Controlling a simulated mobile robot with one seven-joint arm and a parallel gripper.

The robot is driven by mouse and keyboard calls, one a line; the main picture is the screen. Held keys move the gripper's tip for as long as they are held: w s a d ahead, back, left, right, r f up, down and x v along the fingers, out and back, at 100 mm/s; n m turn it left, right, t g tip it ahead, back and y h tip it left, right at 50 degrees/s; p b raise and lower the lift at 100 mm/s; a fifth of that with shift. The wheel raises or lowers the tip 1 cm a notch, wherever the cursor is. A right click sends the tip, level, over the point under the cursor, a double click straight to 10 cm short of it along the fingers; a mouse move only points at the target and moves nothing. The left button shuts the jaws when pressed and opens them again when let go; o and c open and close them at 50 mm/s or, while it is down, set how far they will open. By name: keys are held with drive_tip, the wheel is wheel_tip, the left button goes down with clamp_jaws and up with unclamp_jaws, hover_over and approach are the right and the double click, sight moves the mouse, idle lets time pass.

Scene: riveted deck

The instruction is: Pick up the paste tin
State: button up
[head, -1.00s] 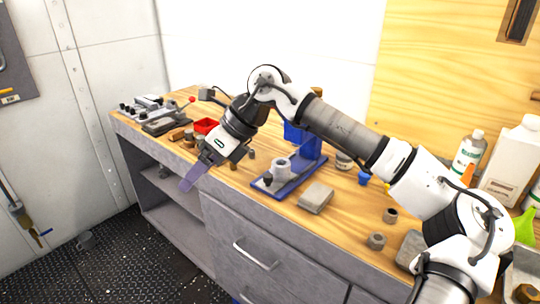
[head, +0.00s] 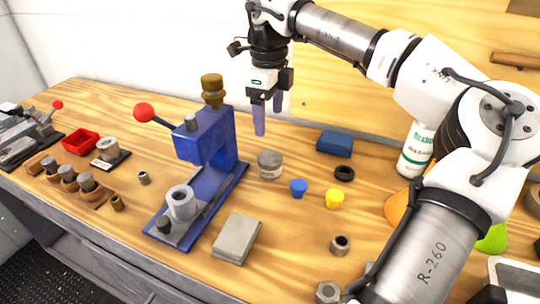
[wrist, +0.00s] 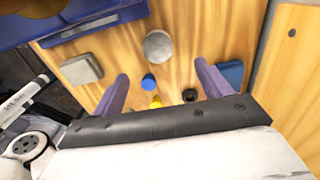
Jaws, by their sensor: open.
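The paste tin looks to be the short round grey tin (head: 270,164) standing upright on the wooden bench, just right of the blue press. In the wrist view its round lid (wrist: 157,46) shows from above, beyond my fingertips and roughly between their lines. My gripper (head: 268,122) points down above and behind the tin in the head view, apart from it. Its two purple fingers (wrist: 161,70) are spread with nothing held between them.
The blue press (head: 205,150) with a red-knobbed lever stands left of the tin. A blue cup (head: 298,188), yellow cup (head: 334,198), black ring (head: 344,173) and blue box (head: 334,144) lie to the right. A grey block (head: 237,238) is in front.

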sight(270, 157)
drive_tip(key=f, duration=0.4)
drive_tip(key=f+p, duration=0.1)
drive_tip(key=f, duration=0.8)
drive_tip(key=shift+s+d+f, duration=0.1)
drive_tip(key=shift+s, duration=0.2)
drive_tip(key=c, duration=1.1)
drive_tip(key=shift+c, duration=0.2)
